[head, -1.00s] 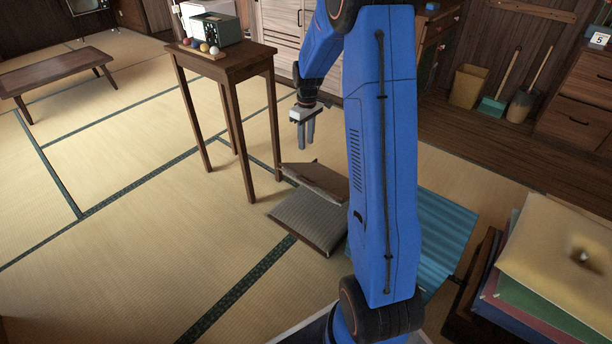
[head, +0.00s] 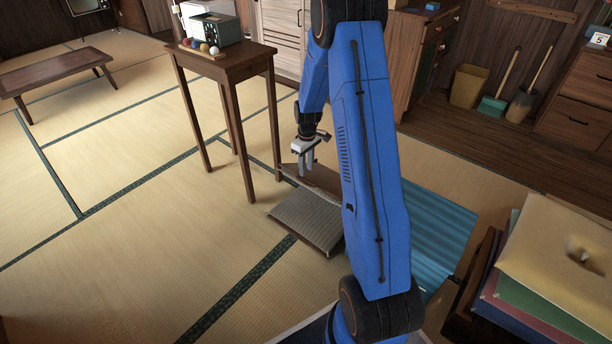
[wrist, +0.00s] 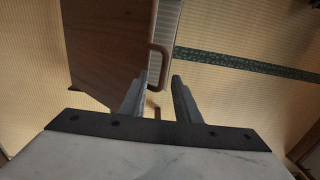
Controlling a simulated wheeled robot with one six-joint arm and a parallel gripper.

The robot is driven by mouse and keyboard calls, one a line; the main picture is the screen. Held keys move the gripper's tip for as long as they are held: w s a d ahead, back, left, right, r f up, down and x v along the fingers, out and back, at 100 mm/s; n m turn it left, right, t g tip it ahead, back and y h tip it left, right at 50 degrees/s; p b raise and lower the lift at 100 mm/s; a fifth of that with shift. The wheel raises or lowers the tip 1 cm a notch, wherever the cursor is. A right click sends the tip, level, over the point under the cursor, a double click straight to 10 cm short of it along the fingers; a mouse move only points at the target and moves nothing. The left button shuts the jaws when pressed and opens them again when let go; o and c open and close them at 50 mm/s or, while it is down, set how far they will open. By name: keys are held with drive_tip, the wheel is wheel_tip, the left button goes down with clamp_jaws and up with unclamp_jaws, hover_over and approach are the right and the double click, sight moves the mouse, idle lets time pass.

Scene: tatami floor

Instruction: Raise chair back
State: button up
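A low legless floor chair sits on the tatami, with a grey woven seat (head: 308,218). Its brown wooden back (head: 322,181) lies low at the seat's far side; I cannot tell its exact angle. My gripper (head: 305,172) points down just above the back, and my blue arm hides the chair's right part. In the wrist view the wooden panel (wrist: 108,45) fills the upper left, with a grey strip (wrist: 169,35) beside it. A curved wooden piece (wrist: 164,58) shows just beyond the fingertips. My gripper (wrist: 160,80) has its fingers apart, with nothing clearly held between them.
A tall wooden side table (head: 228,66) stands close to the chair's left. Blue ribbed matting (head: 440,235) lies to the right, by a stack of cushions (head: 560,250). A low table (head: 55,70) stands at the far left. The tatami at front left is clear.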

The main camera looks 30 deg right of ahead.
drive_tip(key=shift+f, duration=2.25)
clamp_jaws()
drive_tip(key=c, duration=0.7)
unclamp_jaws()
drive_tip(key=o, duration=0.7)
wheel_tip(320, 180, up, 17)
drive_tip(key=shift+d+r, duration=0.15)
drive_tip(key=shift+r, duration=0.05)
